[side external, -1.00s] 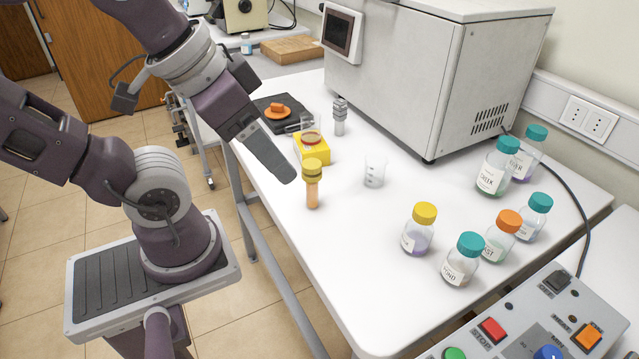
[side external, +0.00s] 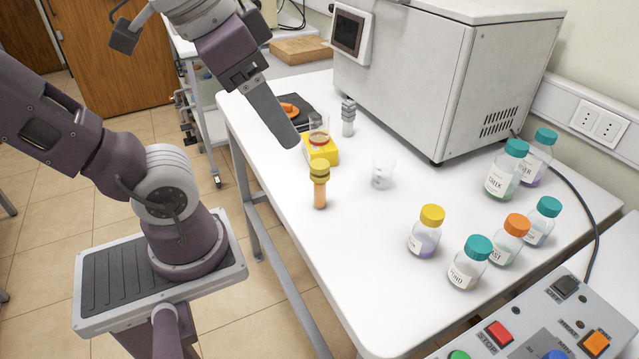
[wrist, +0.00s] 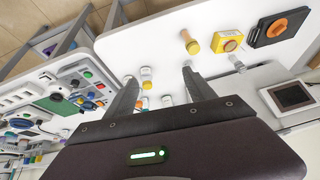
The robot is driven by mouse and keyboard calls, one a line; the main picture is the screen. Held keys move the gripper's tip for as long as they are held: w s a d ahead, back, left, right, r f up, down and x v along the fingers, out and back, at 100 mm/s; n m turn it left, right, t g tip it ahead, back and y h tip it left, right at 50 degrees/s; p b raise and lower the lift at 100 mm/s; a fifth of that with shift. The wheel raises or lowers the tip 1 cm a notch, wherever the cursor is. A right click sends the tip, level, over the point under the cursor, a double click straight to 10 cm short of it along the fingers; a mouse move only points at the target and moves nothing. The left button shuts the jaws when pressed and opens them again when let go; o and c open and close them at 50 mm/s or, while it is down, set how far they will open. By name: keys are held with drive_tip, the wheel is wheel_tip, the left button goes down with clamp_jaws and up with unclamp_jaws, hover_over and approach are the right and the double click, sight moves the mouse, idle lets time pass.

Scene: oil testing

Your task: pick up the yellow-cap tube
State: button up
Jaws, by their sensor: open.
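The yellow-cap tube (side external: 319,190) stands upright on the white table, with a yellow cap and an orange-tan body. It also shows in the wrist view (wrist: 190,42), beyond the right fingertip and apart from it. My gripper (side external: 288,137) is above and slightly left of the tube cap in the side view, not touching it. In the wrist view my gripper (wrist: 159,77) has its two fingers wide apart with nothing held between them.
Several capped bottles, one a yellow-cap bottle (side external: 426,232), stand farther right. A large grey machine (side external: 420,80) fills the back.

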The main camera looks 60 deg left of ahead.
drive_tip(key=w+a+f+m+g+y, duration=0.2)
drive_tip(key=w+a+m+g+y, duration=0.3)
drive_tip(key=m, duration=0.3)
drive_tip(key=r+m+g+y, duration=0.1)
drive_tip(key=r+m+y, duration=0.1)
drive_tip(key=m+y, duration=0.6)
hover_over(328, 177)
drive_tip(key=d, duration=0.2)
wheel_tip(328, 177, down, 21)
drive_tip(key=shift+w+f, duration=0.1)
drive_tip(key=shift+w, duration=0.05)
drive_tip(key=x, duration=0.4)
drive_tip(key=s+x, duration=0.1)
drive_tip(key=x, duration=0.2)
clamp_jaws()
